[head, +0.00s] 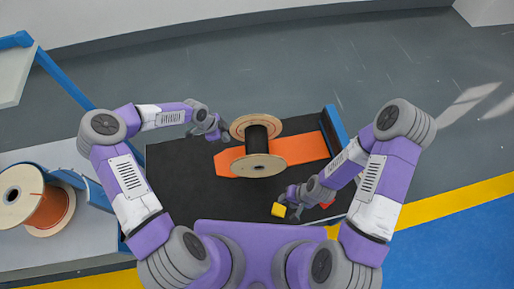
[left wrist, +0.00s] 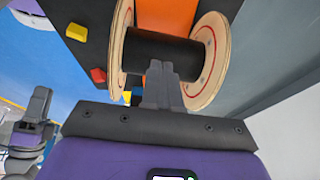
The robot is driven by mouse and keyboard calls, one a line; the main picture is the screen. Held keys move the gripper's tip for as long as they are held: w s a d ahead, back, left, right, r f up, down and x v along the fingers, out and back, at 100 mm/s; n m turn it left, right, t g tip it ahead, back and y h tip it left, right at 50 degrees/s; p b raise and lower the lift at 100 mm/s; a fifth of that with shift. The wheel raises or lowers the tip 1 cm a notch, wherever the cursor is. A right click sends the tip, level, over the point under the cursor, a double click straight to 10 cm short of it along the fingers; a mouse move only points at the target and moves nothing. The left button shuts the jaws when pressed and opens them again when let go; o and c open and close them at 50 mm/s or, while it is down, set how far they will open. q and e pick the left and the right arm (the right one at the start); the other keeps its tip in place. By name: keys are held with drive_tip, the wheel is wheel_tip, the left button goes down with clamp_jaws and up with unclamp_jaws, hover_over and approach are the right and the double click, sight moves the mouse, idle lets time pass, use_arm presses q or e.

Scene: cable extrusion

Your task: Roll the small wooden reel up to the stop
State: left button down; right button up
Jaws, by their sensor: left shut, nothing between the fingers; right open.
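The small wooden reel (head: 264,168) has two pale round flanges and a black-wound core. It stands on its flange rims on the orange strip (head: 302,148), left of the blue stop (head: 335,130), with a stretch of bare strip between. My left gripper (head: 224,135) is at the reel's left side. In the left wrist view its shut, empty fingers (left wrist: 162,68) point at the black core (left wrist: 160,50), between the flanges. I cannot tell whether they touch it. My right gripper (head: 283,203) is open, low in front of the reel, near a yellow block (head: 278,210).
A red block (head: 327,205) lies near my right forearm. The black table top (head: 185,170) is clear left of the reel. A larger reel with orange winding (head: 52,210) sits on a separate bench at the far left.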

sight(249, 145)
use_arm(q)
drive_tip(key=b+x, duration=1)
drive_tip(key=x, duration=0.2)
drive_tip(key=shift+w+a+f, duration=0.3)
drive_tip(key=shift+w+f, duration=0.1)
drive_tip(key=shift+f, duration=0.05)
use_arm(e)
wheel_tip(249, 145, down, 10)
drive_tip(key=shift+f, duration=0.1)
